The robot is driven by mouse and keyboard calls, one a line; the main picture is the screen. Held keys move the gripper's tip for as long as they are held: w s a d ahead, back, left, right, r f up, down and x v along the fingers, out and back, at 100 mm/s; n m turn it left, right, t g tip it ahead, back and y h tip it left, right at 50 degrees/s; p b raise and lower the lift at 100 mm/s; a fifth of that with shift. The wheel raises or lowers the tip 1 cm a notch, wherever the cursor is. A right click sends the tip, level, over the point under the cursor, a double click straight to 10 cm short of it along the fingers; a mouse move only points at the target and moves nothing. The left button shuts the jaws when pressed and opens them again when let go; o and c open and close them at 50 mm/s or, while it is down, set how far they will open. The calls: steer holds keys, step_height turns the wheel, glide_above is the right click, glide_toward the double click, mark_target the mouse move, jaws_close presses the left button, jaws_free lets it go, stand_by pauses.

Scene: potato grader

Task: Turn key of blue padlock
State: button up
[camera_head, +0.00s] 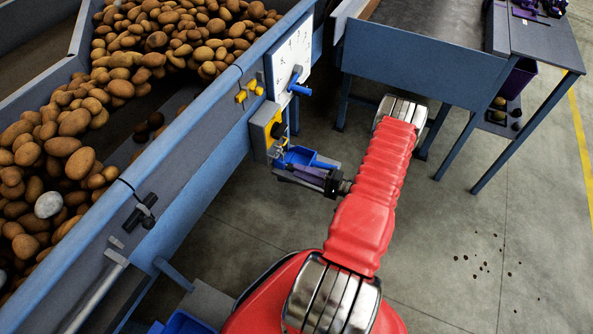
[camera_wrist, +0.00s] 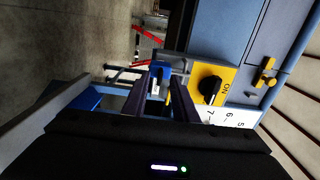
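A small blue thing with a pale part, which looks like the blue padlock (camera_wrist: 156,85), shows between my fingers in the wrist view. I cannot make out its key. In the head view the spot at the panel's lower edge is small and partly hidden. My gripper (camera_wrist: 159,97) has its two dark fingers apart, one on each side of the blue thing; I cannot tell whether they touch it. In the head view my gripper (camera_head: 284,171) reaches left toward the grader's side, just below the yellow switch panel (camera_head: 261,130).
The yellow panel with a black rotary switch (camera_wrist: 210,88) marked ON is right beside my fingers. A white dial plate (camera_head: 290,60) with a blue handle (camera_head: 300,90) is higher up. Potatoes (camera_head: 75,125) fill the grader at left.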

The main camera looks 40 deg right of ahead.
steer(key=v, duration=1.1)
steer(key=shift+s, duration=0.1)
stand_by(0.4)
